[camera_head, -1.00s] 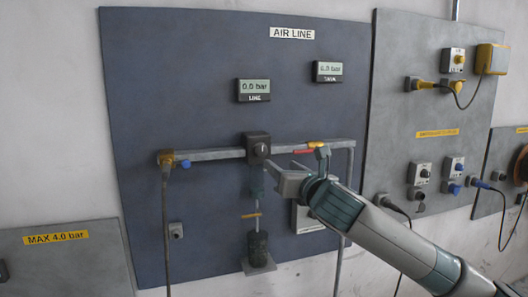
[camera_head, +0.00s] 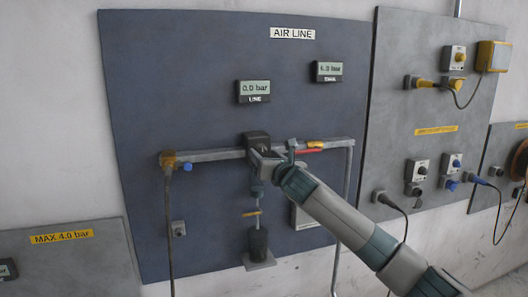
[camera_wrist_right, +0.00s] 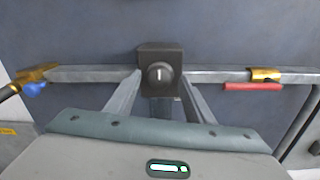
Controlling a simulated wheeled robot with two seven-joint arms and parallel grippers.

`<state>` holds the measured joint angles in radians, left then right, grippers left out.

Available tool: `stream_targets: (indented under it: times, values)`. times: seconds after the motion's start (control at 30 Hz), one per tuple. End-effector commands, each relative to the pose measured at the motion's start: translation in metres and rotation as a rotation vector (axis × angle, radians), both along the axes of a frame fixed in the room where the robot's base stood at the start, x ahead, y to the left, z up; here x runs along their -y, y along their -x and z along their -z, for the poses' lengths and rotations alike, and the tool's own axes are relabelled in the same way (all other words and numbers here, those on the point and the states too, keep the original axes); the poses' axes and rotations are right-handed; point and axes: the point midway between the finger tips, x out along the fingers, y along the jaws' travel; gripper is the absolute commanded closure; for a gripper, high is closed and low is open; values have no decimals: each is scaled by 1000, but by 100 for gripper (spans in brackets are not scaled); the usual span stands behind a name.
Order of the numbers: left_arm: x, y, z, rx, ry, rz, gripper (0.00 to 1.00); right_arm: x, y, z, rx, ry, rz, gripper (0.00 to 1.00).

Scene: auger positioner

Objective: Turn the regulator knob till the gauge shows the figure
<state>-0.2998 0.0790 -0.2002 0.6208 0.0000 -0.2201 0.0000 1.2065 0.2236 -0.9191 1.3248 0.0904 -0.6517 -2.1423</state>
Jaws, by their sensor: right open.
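The black regulator knob (camera_wrist_right: 160,75) with a white mark pointing up sits on a dark block on the grey pipe, in the right wrist view. In the head view the regulator block (camera_head: 257,139) shows, its knob mostly hidden behind my gripper. My right gripper (camera_wrist_right: 160,80) is open, with one finger on each side of the knob; I cannot tell whether they touch it. It also shows in the head view (camera_head: 262,158). The line gauge (camera_head: 254,90) reads 0.0 bar. The second gauge (camera_head: 327,71) appears to read 6.0 bar. My left gripper is not in view.
A yellow label (camera_head: 60,237) at lower left reads MAX 4.0 bar. A red-handled valve (camera_wrist_right: 252,87) is right of the regulator on the pipe, and a blue handle (camera_wrist_right: 34,88) is at the left end.

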Motion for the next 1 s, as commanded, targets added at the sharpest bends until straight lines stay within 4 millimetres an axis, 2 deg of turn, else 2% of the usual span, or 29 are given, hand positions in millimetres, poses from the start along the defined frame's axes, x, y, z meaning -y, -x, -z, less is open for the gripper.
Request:
stream_targets:
  times: [0.17, 0.5, 0.53, 0.67, 1.0]
  values:
    - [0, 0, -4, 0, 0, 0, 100, -3, -8, 0, -1, 0, 1, 52]
    - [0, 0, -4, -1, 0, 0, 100, -3, -9, 0, 0, 0, 0, 52]
    - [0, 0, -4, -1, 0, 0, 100, -3, -9, 0, 0, 0, 0, 57]
    - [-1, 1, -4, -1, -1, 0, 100, -3, -9, 0, 0, 0, 0, 87]
    - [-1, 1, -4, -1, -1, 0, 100, -3, -9, 0, 0, -1, 0, 88]
